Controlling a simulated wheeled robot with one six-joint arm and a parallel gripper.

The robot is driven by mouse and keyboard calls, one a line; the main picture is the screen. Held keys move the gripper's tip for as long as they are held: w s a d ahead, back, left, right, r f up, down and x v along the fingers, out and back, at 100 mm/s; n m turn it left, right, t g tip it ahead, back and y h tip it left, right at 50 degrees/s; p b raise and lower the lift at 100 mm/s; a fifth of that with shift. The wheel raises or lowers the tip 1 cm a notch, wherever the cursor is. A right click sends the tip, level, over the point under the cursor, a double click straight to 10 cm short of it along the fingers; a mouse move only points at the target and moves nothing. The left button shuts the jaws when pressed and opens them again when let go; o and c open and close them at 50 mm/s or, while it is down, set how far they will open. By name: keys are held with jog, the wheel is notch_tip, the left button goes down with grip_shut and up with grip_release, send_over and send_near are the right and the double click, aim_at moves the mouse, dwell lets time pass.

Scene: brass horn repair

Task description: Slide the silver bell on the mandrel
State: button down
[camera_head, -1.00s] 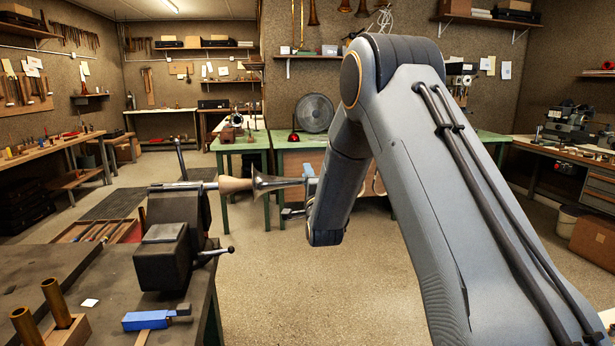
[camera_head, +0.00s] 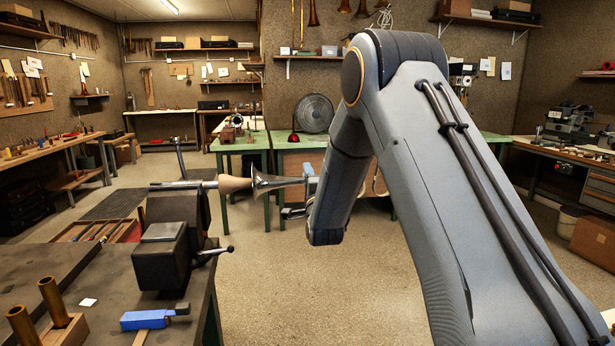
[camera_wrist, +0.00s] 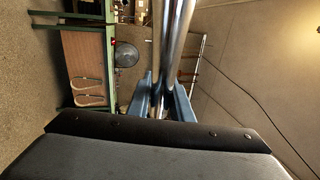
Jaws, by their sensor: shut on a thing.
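The silver bell (camera_head: 268,183) lies level, its flared mouth facing left and its narrow stem running right. My gripper (camera_head: 309,184) is shut on the stem, at the right end of the bell. In the wrist view my gripper's two blue-grey fingers (camera_wrist: 161,102) are on either side of the shiny stem of the bell (camera_wrist: 173,45). The mandrel (camera_head: 233,184), a tan tapered cone on a steel bar, points right toward the bell's mouth. Its tip is right at the flare, roughly in line with it. I cannot tell whether the tip is inside the mouth.
A dark vise (camera_head: 170,248) holds the mandrel's bar at the edge of the dark bench (camera_head: 110,262). Green tables (camera_head: 243,146) stand behind. The floor to the right is clear.

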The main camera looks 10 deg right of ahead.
aim_at(276, 186)
jog(key=shift+a, duration=0.15)
jog(key=a+b, duration=0.2)
jog(key=a, duration=0.7)
jog(key=shift+a, duration=0.4)
dwell(1.7)
jog(key=c, duration=1.5)
grip_release()
jog(key=b+v, duration=0.2)
jog(key=v, duration=0.5)
jog(key=shift+s, duration=0.15)
jog(key=shift+s+f, duration=0.1)
jog(key=shift+s, duration=0.15)
